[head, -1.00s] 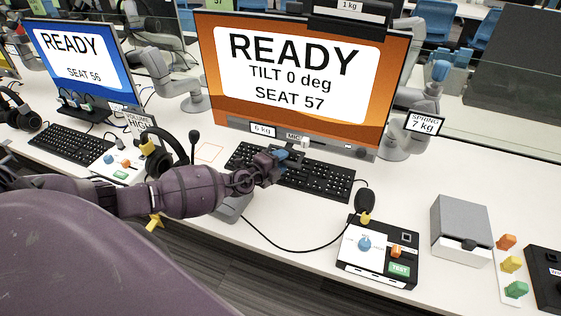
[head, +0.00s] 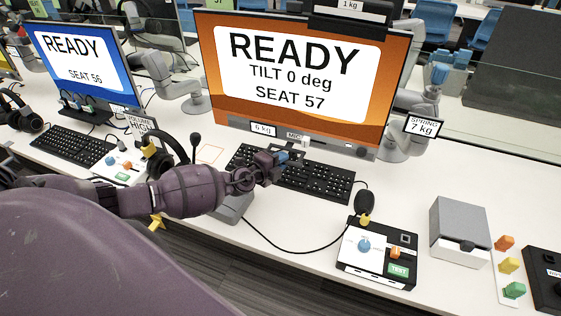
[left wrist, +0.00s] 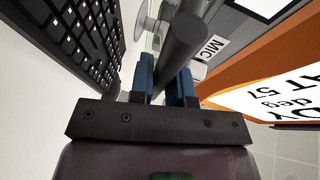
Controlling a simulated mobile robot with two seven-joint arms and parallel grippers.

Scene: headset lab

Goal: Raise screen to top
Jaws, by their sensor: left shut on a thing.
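The screen (head: 300,70) of seat 57 is orange with a white panel reading READY, TILT 0 deg, SEAT 57. It stands just above the desk behind the keyboard. Its lower edge carries a 6 kg label and a MIC label; the screen also shows at the right of the left wrist view (left wrist: 285,62). My left gripper (head: 285,157) is at the lower edge, over the keyboard. In the left wrist view its blue fingers (left wrist: 164,80) are shut on a dark grey bar (left wrist: 184,42) near the MIC label. How the bar joins the screen is hidden. My right gripper is not in view.
The black keyboard (head: 315,182) lies under my left gripper. A control box (head: 378,275) and a grey box (head: 460,230) stand at the right. A SPRING 7 kg label (head: 424,126) is beside the screen.

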